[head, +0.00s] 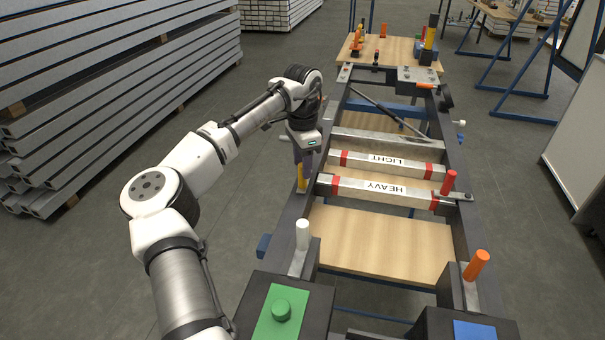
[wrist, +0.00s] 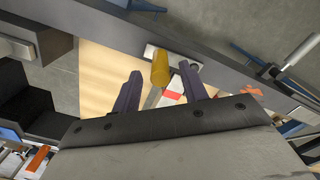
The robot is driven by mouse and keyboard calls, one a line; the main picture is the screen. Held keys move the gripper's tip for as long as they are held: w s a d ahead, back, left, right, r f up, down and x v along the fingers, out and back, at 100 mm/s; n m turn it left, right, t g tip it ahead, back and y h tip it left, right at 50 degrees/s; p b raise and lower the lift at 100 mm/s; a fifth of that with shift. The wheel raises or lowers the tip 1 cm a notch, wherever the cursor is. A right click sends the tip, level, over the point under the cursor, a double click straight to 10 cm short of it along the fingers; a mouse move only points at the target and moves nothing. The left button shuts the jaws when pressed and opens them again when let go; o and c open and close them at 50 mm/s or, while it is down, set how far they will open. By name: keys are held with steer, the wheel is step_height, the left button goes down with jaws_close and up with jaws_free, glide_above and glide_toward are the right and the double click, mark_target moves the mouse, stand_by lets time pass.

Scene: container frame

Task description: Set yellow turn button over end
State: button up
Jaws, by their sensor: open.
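The yellow turn button (head: 302,180) is on the left rail of the dark frame (head: 285,228), beside the left end of the bar marked HEAVY (head: 385,190). It stands roughly upright in the head view. My gripper (head: 303,160) is just above it, with its purple fingers pointing down. In the wrist view the yellow handle (wrist: 160,66) shows between the two open fingers of my gripper (wrist: 160,78), with a gap on each side. Its metal lower part is partly visible. The head view does not show clearly how far down the fingers reach.
A bar marked LIGHT (head: 385,162) lies behind the HEAVY bar. A red handle (head: 448,183) is at the HEAVY bar's right end. White (head: 302,236) and orange (head: 477,266) handles stand nearer. A green button (head: 282,309) is at the front. Stacked beams (head: 110,70) stand left.

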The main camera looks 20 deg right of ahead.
steer(key=shift+f, duration=2.15)
steer(key=shift+c, duration=0.2)
jaws_close()
